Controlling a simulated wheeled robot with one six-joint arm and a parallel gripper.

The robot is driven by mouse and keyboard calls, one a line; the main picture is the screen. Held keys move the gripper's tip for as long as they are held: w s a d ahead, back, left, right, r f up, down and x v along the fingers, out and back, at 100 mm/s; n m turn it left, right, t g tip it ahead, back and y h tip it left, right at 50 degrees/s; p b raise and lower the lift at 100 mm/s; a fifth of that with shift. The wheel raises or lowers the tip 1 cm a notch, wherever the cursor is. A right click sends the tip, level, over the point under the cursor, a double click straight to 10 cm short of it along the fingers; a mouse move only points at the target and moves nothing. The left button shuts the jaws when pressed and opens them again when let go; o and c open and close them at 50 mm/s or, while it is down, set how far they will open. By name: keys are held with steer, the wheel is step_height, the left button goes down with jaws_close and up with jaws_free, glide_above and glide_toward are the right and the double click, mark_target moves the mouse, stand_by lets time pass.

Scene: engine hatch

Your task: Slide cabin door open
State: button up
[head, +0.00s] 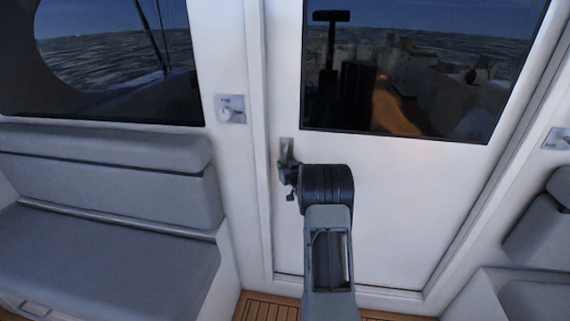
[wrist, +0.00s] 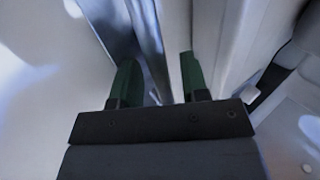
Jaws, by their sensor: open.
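The white cabin door (head: 400,215) with a dark window stands closed in its frame in the head view. Its small metal handle (head: 287,148) is near the door's left edge. My gripper (head: 287,172) is right at the handle, and my arm hides part of the door's lower left. In the wrist view, the two green fingers of my gripper (wrist: 160,72) are apart. A grey, upright strip runs between them, likely the handle; I cannot tell whether either finger touches it.
A grey cushioned bench (head: 100,235) stands to the left of the door. A switch plate (head: 230,109) is on the wall left of the door frame. More grey seating (head: 535,235) stands at the right. Wooden floor (head: 268,307) shows at the bottom.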

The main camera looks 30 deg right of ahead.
steer(key=shift+w, duration=0.25)
steer(key=shift+c, duration=0.2)
jaws_close()
stand_by(0.3)
